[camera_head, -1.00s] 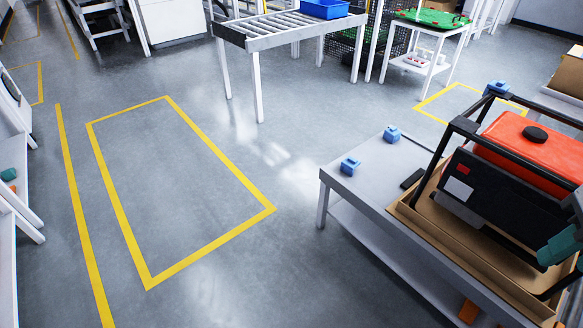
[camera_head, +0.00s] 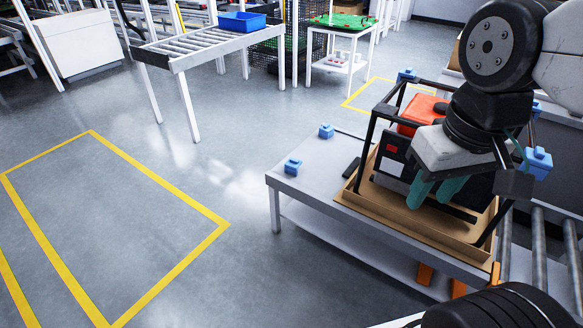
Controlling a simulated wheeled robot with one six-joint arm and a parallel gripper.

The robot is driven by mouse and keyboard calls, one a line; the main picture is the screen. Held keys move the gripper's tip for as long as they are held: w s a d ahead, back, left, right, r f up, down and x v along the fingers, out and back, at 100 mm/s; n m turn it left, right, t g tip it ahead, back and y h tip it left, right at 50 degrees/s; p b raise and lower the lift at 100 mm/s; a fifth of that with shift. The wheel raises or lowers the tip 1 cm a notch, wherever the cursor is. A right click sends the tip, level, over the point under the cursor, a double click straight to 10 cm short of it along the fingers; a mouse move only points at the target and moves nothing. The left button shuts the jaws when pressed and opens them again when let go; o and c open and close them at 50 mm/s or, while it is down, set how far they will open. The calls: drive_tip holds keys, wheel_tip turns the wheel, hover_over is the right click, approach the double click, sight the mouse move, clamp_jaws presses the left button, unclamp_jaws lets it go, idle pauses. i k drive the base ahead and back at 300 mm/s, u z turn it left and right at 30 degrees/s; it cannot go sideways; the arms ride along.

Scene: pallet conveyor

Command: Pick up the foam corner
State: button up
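Blue blocks that look like foam corners are in view. One (camera_head: 326,131) and another (camera_head: 292,167) lie apart on the left part of the grey table (camera_head: 318,180). Another (camera_head: 406,76) appears at the far top corner of the black frame (camera_head: 366,140), and one more (camera_head: 538,163) at its near right side; whether they sit on the frame is hard to tell. My gripper (camera_head: 436,191), with teal fingers, hangs in front of the framed machine. The fingers are apart and nothing shows between them. My arm hides part of the frame and machine.
A red-and-black machine (camera_head: 396,158) stands inside the frame in a cardboard tray (camera_head: 430,232). A small black object (camera_head: 352,167) lies beside the tray. Rollers (camera_head: 540,248) are at right. A roller conveyor (camera_head: 205,45) with a blue bin (camera_head: 242,21) stands behind. The left floor is open.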

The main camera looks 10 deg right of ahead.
sight(292, 166)
drive_tip(key=u, duration=0.8)
drive_tip(key=k, duration=1)
drive_tip(key=u, duration=1.05)
drive_tip(key=i, duration=2)
drive_tip(key=z, duration=0.6)
drive_tip(key=i, duration=1.8)
drive_tip(key=z, duration=1)
drive_tip(key=i, duration=0.95)
drive_tip(key=z, duration=1.75)
drive_tip(key=i, duration=0.8)
drive_tip(key=z, duration=0.65)
